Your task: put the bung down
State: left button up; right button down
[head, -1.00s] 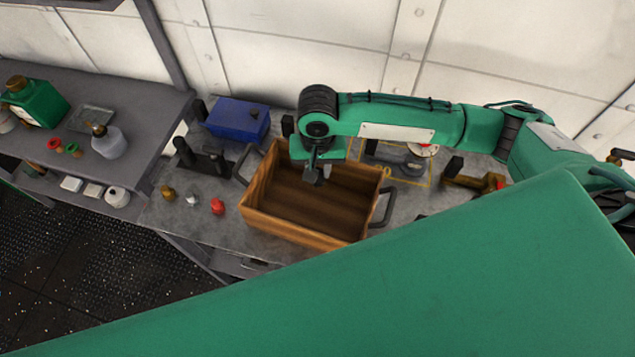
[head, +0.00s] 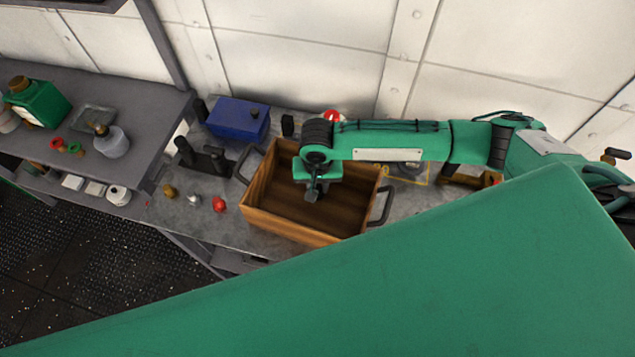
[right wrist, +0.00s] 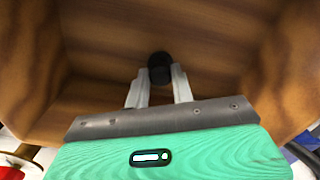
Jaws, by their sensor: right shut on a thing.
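The bung (right wrist: 160,68) is a small dark, round piece between the fingertips of my right gripper in the right wrist view. My right gripper (right wrist: 159,82) is shut on it. In the head view my right gripper (head: 313,192) points down inside the wooden crate (head: 285,232), near its middle. The crate's wooden walls also surround the gripper in the right wrist view (right wrist: 90,40). I cannot tell whether the bung touches the crate's floor. The bung is hardly distinguishable in the head view. My left gripper is not in view.
A blue box (head: 237,120) stands behind the crate at left. A red piece (head: 219,204), a silver piece (head: 194,201) and a brass piece (head: 169,191) stand left of the crate. A side shelf holds a green canister (head: 38,100) and a bottle (head: 111,141).

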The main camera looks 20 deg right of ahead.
aim_at(317, 188)
jog(key=shift+f, duration=0.25)
jog(key=c, duration=1.2)
grip_release()
jog(key=shift+r+b, duration=1.15)
jog(key=shift+r, duration=5.3)
jog(key=shift+f, duration=0.1)
